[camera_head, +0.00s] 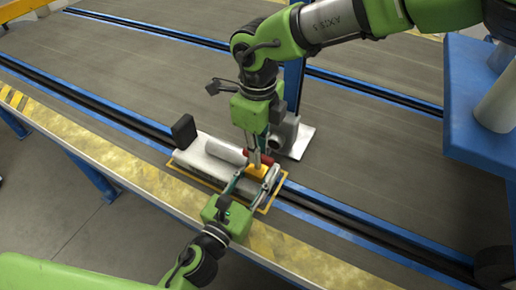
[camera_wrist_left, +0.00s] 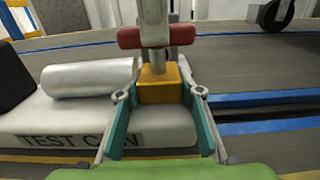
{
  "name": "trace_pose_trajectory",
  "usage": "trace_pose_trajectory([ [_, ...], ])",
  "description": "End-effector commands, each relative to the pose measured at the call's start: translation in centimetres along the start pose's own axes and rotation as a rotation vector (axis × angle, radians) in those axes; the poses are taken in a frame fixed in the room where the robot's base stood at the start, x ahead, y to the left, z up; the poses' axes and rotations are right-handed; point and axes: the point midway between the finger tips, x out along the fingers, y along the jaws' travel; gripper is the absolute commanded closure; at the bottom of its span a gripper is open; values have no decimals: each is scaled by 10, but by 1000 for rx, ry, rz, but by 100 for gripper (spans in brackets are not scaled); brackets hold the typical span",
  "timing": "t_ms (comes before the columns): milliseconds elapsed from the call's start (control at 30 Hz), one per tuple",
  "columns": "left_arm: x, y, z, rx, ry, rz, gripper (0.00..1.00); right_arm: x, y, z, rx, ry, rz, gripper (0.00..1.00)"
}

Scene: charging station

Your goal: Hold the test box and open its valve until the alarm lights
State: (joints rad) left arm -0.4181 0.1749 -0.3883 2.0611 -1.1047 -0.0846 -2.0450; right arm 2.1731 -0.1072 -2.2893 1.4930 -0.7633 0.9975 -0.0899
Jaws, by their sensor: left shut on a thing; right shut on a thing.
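The white test box (camera_head: 199,163) lies on the belt within a yellow outline. Its label reads "TEST CAN" in the left wrist view, where the box (camera_wrist_left: 180,126) carries a silver cylinder (camera_wrist_left: 92,77). My left gripper (camera_wrist_left: 158,94) is shut on the orange-yellow block (camera_wrist_left: 159,84) at the box's right part. Above the block stands a stem with a red valve handle (camera_wrist_left: 129,38), also seen in the head view (camera_head: 269,158). My right gripper (camera_head: 256,157) comes from above and is shut on the red handle, hiding part of it. No lit alarm is visible.
A grey device (camera_head: 284,133) on a white plate (camera_head: 303,141) stands just behind the box. A black upright piece (camera_head: 184,130) is at the box's left end. A blue structure (camera_head: 475,110) stands at the right. The grey belt (camera_head: 130,75) is mostly clear.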

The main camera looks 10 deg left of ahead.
Motion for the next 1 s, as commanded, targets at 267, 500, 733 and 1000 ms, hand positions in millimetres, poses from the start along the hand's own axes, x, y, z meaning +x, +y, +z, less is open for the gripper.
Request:
trace_pose_trajectory([
  [267,0,0,-1,1,3,1,96,-1,-1,1,4,-3,-1,100],
  [500,0,0,-1,0,2,1,96,-1,-1,0,2,-2,-1,71],
  [733,0,0,-1,0,2,1,96,-3,0,0,1,-2,0,71],
  [1000,0,0,-1,-1,2,1,96,-48,-1,1,3,-6,-1,71],
])
